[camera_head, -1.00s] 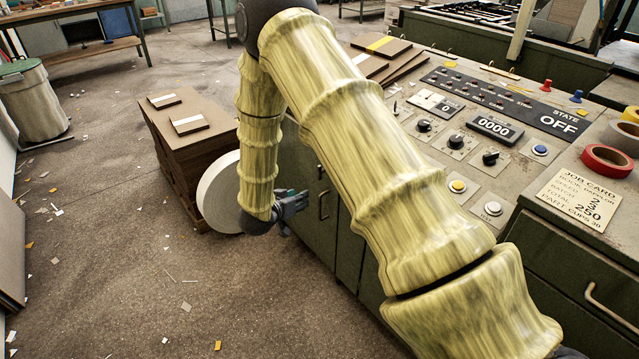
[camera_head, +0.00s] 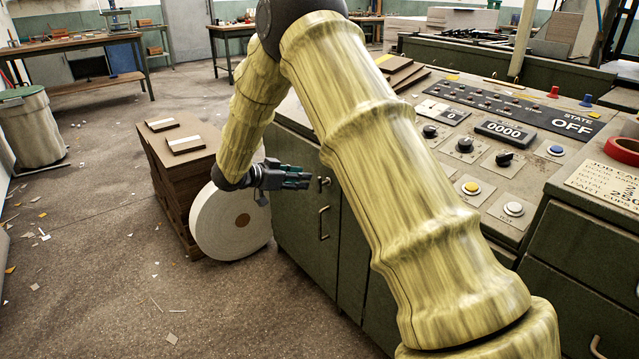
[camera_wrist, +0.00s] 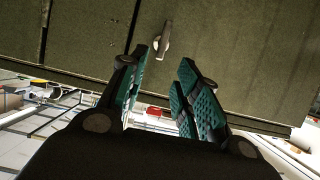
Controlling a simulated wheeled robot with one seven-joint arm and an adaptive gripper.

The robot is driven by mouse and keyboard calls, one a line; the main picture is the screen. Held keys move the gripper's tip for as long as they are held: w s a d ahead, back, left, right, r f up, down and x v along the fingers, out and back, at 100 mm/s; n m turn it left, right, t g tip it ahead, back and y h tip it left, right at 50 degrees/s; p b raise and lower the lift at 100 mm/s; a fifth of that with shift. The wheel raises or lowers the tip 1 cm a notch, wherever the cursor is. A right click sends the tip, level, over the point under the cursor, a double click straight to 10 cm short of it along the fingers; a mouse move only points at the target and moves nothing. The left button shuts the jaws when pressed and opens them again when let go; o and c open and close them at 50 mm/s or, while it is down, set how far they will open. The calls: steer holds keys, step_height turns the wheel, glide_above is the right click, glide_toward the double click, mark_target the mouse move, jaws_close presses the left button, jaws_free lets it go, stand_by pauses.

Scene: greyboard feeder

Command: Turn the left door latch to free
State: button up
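The left door latch, a small metal turn handle (camera_wrist: 163,40), sits on the dark green cabinet door (camera_wrist: 210,50) in the wrist view. It appears tilted a little from upright in that picture. In the head view the latch (camera_head: 324,182) is just right of my fingertips on the cabinet front. My gripper (camera_head: 300,177) points at it from the left; in the wrist view my gripper (camera_wrist: 163,60) has its teal-padded fingers apart, with the latch beyond and between the tips. No contact shows, and the exact gap cannot be told.
A pull handle (camera_head: 323,223) is below the latch. A white roll (camera_head: 215,235) and a stack of brown boards (camera_head: 165,180) stand left of the cabinet, near my forearm. The control panel (camera_head: 500,130) is above the doors. The floor in front is mostly clear.

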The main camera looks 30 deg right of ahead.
mark_target(318, 179)
steer(key=b+x, duration=0.1)
steer(key=x, duration=0.7)
steer(key=shift+w+d+f+b, duration=0.1)
steer(key=shift+d+f+b, duration=0.05)
steer(key=shift+d+b, duration=0.2)
steer(key=shift+c, duration=0.5)
jaws_close()
